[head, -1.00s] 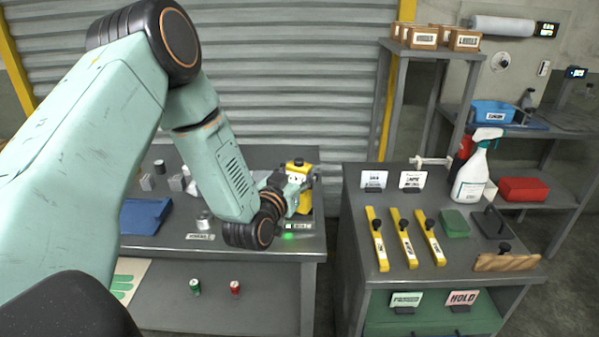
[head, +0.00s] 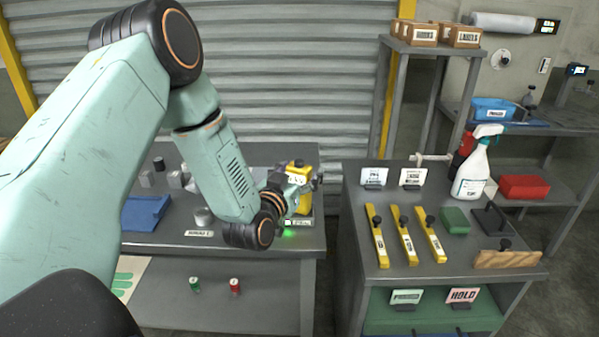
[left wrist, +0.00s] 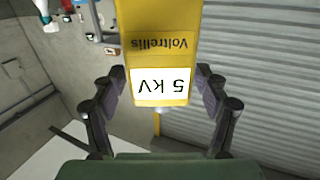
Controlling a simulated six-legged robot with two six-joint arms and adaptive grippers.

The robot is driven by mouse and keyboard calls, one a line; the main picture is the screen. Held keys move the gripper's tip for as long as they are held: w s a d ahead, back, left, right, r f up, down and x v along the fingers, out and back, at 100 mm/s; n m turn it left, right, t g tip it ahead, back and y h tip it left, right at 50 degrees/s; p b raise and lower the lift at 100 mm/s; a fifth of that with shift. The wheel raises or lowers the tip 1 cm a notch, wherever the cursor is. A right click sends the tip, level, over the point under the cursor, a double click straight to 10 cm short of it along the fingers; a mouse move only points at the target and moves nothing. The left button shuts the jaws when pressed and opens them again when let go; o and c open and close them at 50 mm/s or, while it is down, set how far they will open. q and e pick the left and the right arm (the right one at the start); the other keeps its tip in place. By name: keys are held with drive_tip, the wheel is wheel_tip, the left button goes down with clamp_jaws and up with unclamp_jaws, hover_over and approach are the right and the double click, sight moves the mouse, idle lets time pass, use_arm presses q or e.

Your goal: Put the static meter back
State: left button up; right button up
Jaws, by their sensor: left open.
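The static meter (head: 305,202) is a yellow block at the right end of the left bench, partly hidden by my left gripper (head: 306,182). It seems to stand in a dock there, beside a small label and a green light. In the left wrist view, the meter (left wrist: 160,45) shows "Voltrellis" and a white "5 kV" display, upside down. My left gripper (left wrist: 160,92) is open, with one finger on each side of the meter's display end. Small gaps show between fingers and meter. My right gripper is not in view.
The right cabinet (head: 355,215) holds yellow strips (head: 404,238), a spray bottle (head: 472,170) and small signs. A blue item (head: 145,212) and small metal pieces lie on the left bench (head: 255,156). A gap separates bench and cabinet.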

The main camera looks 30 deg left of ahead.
use_arm(q)
drive_tip(key=shift+r, duration=0.1)
drive_tip(key=shift+r, duration=0.2)
drive_tip(key=shift+r+p, duration=0.5)
drive_tip(key=shift+p, duration=0.1)
drive_tip(key=s+d, duration=0.2)
drive_tip(key=s, duration=0.9)
drive_tip(key=s+d+f+m+g+h, duration=0.1)
drive_tip(key=s+d+f+g, duration=0.25)
drive_tip(key=f, duration=0.25)
drive_tip(key=s+d+f+g+h, duration=0.2)
drive_tip(key=s+d+f+g, duration=0.15)
drive_tip(key=f, duration=0.35)
drive_tip(key=s+d+f+m+g+h, duration=0.1)
drive_tip(key=s+d+f+g, duration=0.15)
drive_tip(key=s+f, duration=0.3)
drive_tip(key=s+d+f+g, duration=0.1)
drive_tip(key=s+f+g, duration=0.2)
drive_tip(key=s, duration=0.5)
drive_tip(key=s+f+g+y, duration=0.1)
drive_tip(key=s+f+g, duration=0.3)
drive_tip(key=s, duration=0.5)
drive_tip(key=shift+d+f+n+g+p, duration=0.3)
drive_tip(key=shift+d+g+p, duration=0.05)
drive_tip(key=shift+g+p, duration=0.1)
